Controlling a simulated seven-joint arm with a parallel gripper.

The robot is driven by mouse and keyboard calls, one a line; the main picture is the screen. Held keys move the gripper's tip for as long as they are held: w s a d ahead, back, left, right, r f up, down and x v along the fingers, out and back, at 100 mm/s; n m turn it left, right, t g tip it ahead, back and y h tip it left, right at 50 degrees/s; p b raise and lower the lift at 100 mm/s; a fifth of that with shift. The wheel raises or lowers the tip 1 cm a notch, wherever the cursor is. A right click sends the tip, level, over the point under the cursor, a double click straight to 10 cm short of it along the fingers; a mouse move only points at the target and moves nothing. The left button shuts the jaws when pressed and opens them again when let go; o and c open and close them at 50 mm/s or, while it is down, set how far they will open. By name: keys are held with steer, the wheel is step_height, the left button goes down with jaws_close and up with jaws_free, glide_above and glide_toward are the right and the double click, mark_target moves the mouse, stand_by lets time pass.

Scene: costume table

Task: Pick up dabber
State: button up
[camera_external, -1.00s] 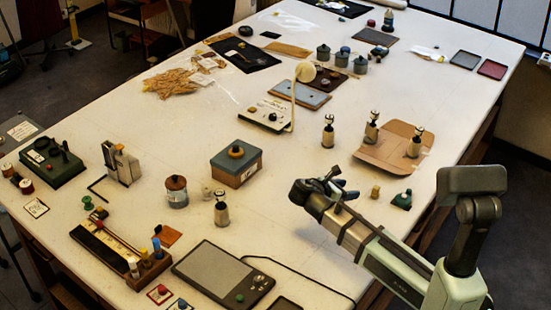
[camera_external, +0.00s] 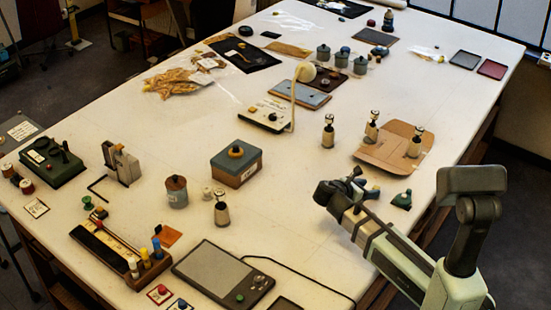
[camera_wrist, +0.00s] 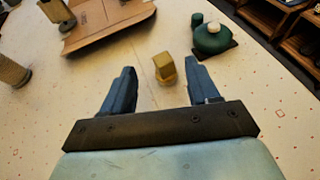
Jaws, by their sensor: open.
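No object is plainly marked as the dabber. A small yellow-tan block (camera_wrist: 164,68) stands on the table ahead of and between my fingers in the wrist view, nearer the right finger. A dark green rounded piece with a pale knob (camera_wrist: 212,36) is just beyond it to the right. The green piece also shows in the external view (camera_external: 402,199), right of my gripper (camera_external: 364,184). My gripper (camera_wrist: 160,70) is open, with dark blue fingers apart and nothing held. In the external view the yellow-tan block is hidden by my gripper.
A brown cardboard sheet (camera_external: 378,157) with pale bottles on it lies beyond my gripper. A single bottle (camera_external: 328,131) stands left of it. A grey tablet (camera_external: 213,270) and its cable lie at front left. The white table (camera_external: 300,200) left of my gripper is clear.

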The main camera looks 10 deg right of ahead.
mark_target(376, 187)
steer(key=x, duration=0.4)
steer(key=shift+d+f, duration=0.2)
steer(key=shift+d, duration=0.2)
steer(key=c, duration=1.1)
